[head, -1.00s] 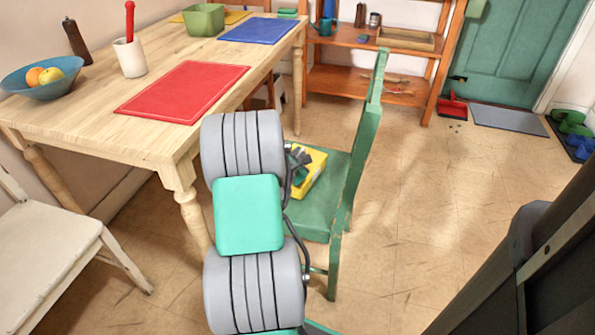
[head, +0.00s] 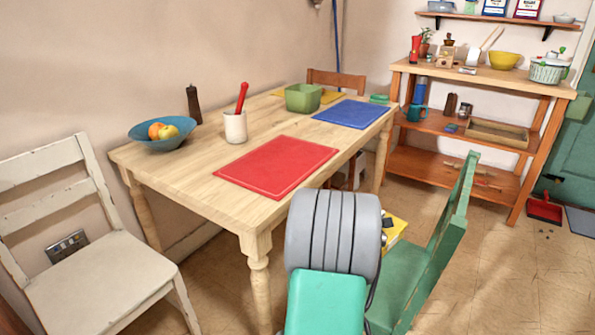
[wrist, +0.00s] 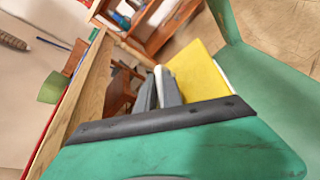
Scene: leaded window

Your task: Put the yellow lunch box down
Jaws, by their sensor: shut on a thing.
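The yellow lunch box (wrist: 200,74) shows in the wrist view just beyond my wrist, with a pale edge on its right. My gripper (wrist: 159,82) has its grey fingers at the box's left side and is shut on it. In the head view, only a strip of the yellow lunch box (head: 396,226) shows between my arm and the green chair (head: 400,280); my arm hides the rest and the fingers. The box is at the chair's seat, on the side toward the table; I cannot tell whether it touches the seat.
The wooden table (head: 180,165) holds a red mat (head: 276,166), a blue mat (head: 346,114), a green bin (head: 303,98), a white crock (head: 235,127) and a blue fruit bowl (head: 165,142). A white chair (head: 95,275) stands at left, a wooden shelf (head: 430,165) at the back right.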

